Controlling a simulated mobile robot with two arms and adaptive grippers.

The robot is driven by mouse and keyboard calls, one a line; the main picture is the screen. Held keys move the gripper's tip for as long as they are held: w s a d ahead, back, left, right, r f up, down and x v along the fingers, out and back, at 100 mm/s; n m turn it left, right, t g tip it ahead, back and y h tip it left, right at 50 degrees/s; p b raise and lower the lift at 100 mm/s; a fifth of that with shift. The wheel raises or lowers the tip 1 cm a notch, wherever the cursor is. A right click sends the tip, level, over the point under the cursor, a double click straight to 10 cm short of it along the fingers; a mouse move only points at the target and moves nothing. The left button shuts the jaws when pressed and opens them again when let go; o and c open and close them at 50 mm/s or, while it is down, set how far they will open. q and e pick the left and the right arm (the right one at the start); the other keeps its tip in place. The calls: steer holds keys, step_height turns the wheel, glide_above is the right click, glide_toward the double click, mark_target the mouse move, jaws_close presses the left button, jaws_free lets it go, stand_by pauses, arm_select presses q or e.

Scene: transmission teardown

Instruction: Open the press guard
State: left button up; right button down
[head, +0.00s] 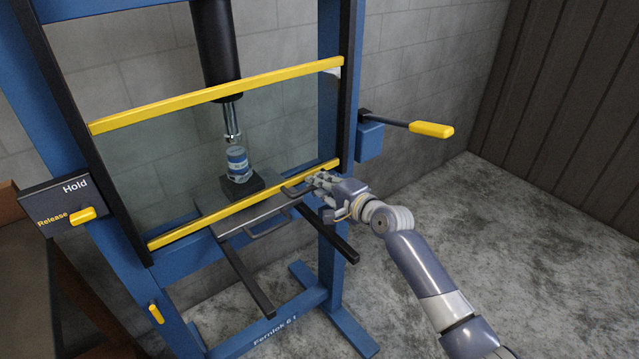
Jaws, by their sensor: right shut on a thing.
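The press guard (243,206) is a clear panel with yellow bars along its top and bottom, set between black side rails on the blue press frame. It stands lowered in front of the ram and the work area. My left gripper is out of view.
Behind the guard, a small cylindrical part (237,162) stands on a black block under the ram (217,50). A plate with a handle (268,230) rests on black rails in front. A yellow-tipped lever (431,129) sticks out right. A Hold/Release panel (60,203) is left.

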step_height(320, 180, up, 20)
steer(key=p, duration=1.7)
steer(key=shift+w+r, duration=0.1)
steer(key=c, duration=1.7)
jaws_free()
steer(key=shift+o, duration=0.2)
steer(key=shift+s+d+r, duration=0.15)
steer(key=shift+s+d, duration=0.05)
steer(key=shift+s, duration=0.05)
steer(key=shift+a, duration=0.1)
steer(key=v, duration=1.2)
